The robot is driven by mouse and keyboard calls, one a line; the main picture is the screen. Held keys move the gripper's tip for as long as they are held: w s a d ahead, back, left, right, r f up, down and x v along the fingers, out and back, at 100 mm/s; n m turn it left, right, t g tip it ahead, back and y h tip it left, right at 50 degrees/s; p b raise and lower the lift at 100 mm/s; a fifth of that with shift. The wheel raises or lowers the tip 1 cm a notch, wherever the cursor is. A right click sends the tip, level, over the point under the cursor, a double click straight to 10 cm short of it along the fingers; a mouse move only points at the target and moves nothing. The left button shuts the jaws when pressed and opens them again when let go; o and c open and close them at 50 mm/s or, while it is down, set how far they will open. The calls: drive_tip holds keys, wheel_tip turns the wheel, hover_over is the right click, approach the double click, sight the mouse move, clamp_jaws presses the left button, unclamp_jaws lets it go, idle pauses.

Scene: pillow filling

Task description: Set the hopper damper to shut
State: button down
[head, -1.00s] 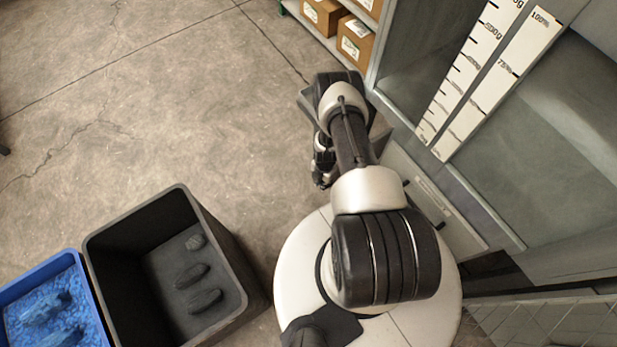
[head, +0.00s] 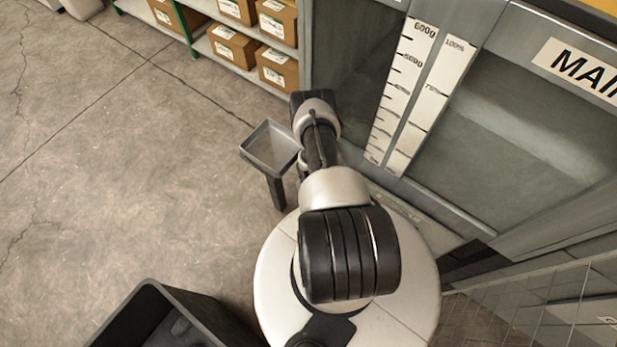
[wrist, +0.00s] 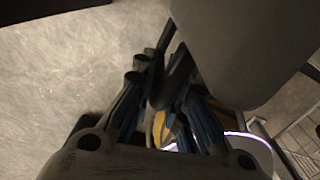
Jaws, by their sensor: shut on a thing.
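The hopper (head: 520,140) is a large grey cabinet with windows, at the right of the head view. White scale strips (head: 425,90) stand on its front. My gripper (wrist: 160,92) shows in the wrist view with its dark, blue-edged fingers close together. They are shut on a dark bar-like piece (wrist: 178,72), which looks like the damper handle. Most of this piece is hidden by the fingers, so the damper's setting cannot be read. A smooth grey surface (wrist: 250,45) hangs close at the upper right of the wrist view. My arm hides the gripper in the head view.
A grey open funnel-like tray (head: 270,148) on a dark post stands left of my arm. A black bin (head: 165,310) is at the lower left. Shelves with cardboard boxes (head: 235,45) stand at the back. The concrete floor at left is clear.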

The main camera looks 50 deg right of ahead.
drive_tip(key=shift+w+d+r, duration=0.15)
drive_tip(key=shift+w, duration=0.25)
drive_tip(key=c, duration=1.8)
unclamp_jaws()
drive_tip(key=shift+o, duration=1)
drive_tip(key=shift+s, duration=0.15)
drive_tip(key=shift+s+a, duration=0.1)
drive_tip(key=shift+a, duration=0.1)
wheel_tip(320, 180, up, 12)
drive_tip(key=shift+f, duration=0.1)
